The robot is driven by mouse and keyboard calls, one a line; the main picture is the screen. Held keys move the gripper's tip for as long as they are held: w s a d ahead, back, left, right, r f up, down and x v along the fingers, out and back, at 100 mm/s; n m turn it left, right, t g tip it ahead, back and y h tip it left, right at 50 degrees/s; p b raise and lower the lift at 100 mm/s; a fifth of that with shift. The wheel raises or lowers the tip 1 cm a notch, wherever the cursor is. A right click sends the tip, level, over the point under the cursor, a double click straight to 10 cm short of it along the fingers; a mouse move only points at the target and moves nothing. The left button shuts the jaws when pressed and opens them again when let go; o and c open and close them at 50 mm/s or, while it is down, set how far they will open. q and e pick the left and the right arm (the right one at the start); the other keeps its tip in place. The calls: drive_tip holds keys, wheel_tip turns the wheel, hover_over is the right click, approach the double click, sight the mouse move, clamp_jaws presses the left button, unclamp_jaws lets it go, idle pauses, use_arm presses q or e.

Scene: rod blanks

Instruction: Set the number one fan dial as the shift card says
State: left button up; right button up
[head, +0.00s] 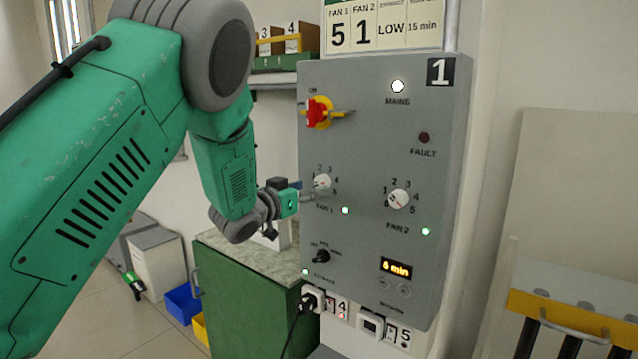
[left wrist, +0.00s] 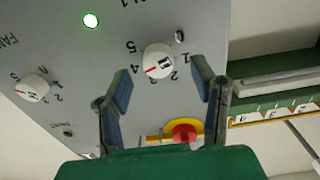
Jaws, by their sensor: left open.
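The fan 1 dial (head: 322,182), a white knob with a red pointer line, sits on the grey control panel (head: 362,140) marked 1. In the left wrist view the same fan 1 dial (left wrist: 158,61) appears between the fingertips of my open left gripper (left wrist: 160,84), with gaps on both sides. In the head view my left gripper (head: 305,192) is at the dial's left. The shift card (head: 383,27) reads FAN 1 5, FAN 2 1, LOW, 15 min.
The fan 2 dial (head: 399,199) is to the right. A red-and-yellow mains switch (head: 319,113) is above the fan 1 dial. Below are a black selector (head: 321,256) and a timer display (head: 396,268) reading 6 min. A green cabinet (head: 240,300) stands below left.

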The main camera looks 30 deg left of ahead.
sight(319, 185)
use_arm(q)
drive_tip(key=w, duration=0.2)
drive_tip(key=shift+w, duration=0.3)
drive_tip(key=shift+w+d, duration=0.1)
drive_tip(key=shift+w, duration=0.25)
drive_tip(key=shift+w+d, duration=0.2)
drive_tip(key=shift+d, duration=0.1)
drive_tip(key=c, duration=1.1)
drive_tip(key=shift+c, duration=0.2)
